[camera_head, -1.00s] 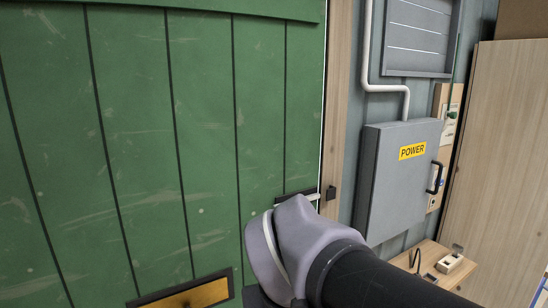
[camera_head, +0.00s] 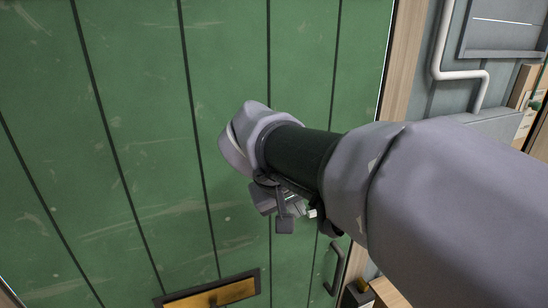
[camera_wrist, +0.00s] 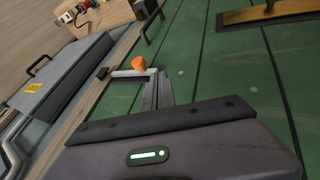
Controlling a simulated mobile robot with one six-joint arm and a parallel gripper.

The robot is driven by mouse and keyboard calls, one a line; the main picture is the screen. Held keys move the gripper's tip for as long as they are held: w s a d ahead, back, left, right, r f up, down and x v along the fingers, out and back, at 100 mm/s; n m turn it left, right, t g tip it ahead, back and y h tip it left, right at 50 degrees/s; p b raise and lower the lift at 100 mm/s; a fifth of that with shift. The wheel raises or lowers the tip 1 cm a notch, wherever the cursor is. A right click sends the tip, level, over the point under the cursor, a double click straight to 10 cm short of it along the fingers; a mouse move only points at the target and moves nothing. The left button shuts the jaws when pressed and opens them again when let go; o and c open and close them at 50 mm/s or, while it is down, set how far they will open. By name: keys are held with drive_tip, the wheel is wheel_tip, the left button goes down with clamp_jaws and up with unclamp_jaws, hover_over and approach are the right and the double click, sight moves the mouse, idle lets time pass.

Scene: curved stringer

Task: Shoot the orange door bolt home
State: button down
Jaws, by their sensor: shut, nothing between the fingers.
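The orange door bolt's knob (camera_wrist: 138,63) shows in the wrist view. Its pale rod (camera_wrist: 122,73) lies across the edge of the green door (camera_wrist: 215,75), pointing at a dark keeper (camera_wrist: 102,73) on the wooden frame. The rod's tip is close to the keeper; I cannot tell whether it is inside. My gripper (camera_wrist: 155,82) is shut and empty, its grey fingers just below the knob in the picture. I cannot tell whether they touch it. In the head view my arm hides the bolt.
A brass letter plate (camera_head: 212,292) and a dark pull handle (camera_head: 335,266) are low on the door. A grey power box (camera_wrist: 65,72) with a handle hangs beyond the frame. The door's left side is clear.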

sight(314, 217)
drive_tip(key=x, duration=0.3)
drive_tip(key=d+b+x, duration=0.1)
drive_tip(key=x, duration=0.2)
drive_tip(key=d+x, duration=0.1)
drive_tip(key=x, duration=0.2)
drive_tip(key=shift+w+r+b, duration=0.1)
drive_tip(key=shift+r+b, duration=0.2)
drive_tip(key=shift+r, duration=0.05)
drive_tip(key=shift+w+d+f, duration=0.1)
drive_tip(key=shift+w+d, duration=0.05)
drive_tip(key=shift+d, duration=0.4)
drive_tip(key=shift+d, duration=0.1)
drive_tip(key=d, duration=0.2)
drive_tip(key=w+d, duration=0.1)
drive_tip(key=d, duration=0.1)
drive_tip(key=shift+w+d, duration=0.2)
drive_tip(key=shift+d, duration=0.05)
